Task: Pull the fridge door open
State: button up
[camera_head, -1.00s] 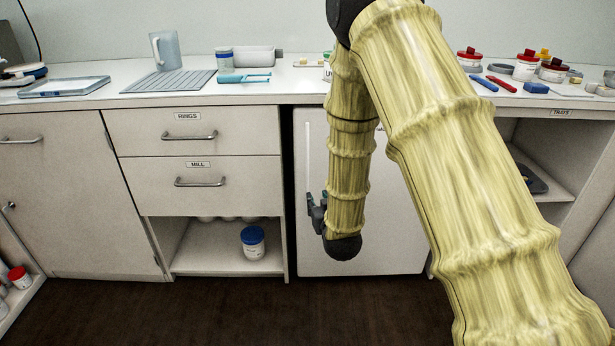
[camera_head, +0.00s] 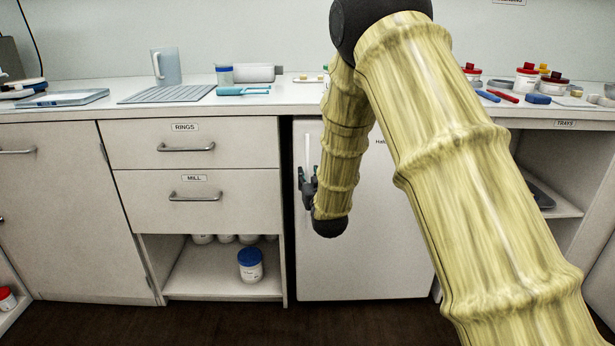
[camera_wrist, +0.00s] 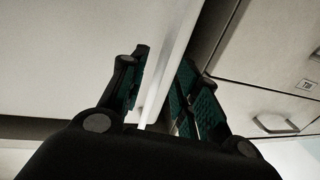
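The fridge door (camera_head: 375,255) is the plain white panel under the counter at the centre of the head view. It looks closed there, its face about level with the drawers. Its slim upright handle (camera_head: 308,148) is near the left edge; my gripper hides the lower part. My gripper (camera_head: 308,187) is at the handle, low on my bent arm. In the wrist view, the dark and teal fingers of my gripper (camera_wrist: 164,85) stand on either side of a pale bar (camera_wrist: 181,48), which looks like the handle. Whether both fingers press on it I cannot tell.
Left of the fridge are drawers labelled RINGS (camera_head: 240,150) and MILL (camera_head: 245,205), above an open shelf with a blue-lidded jar (camera_head: 250,266). The counter (camera_head: 290,105) above carries jars and tools. An open tray bay (camera_head: 560,200) is at the right. The dark floor is clear.

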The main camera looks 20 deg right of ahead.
aim_at(307, 173)
jog(key=shift+w+d+b, duration=0.15)
jog(key=shift+w+b, duration=0.15)
jog(key=shift+w, duration=1.4)
grip_shut()
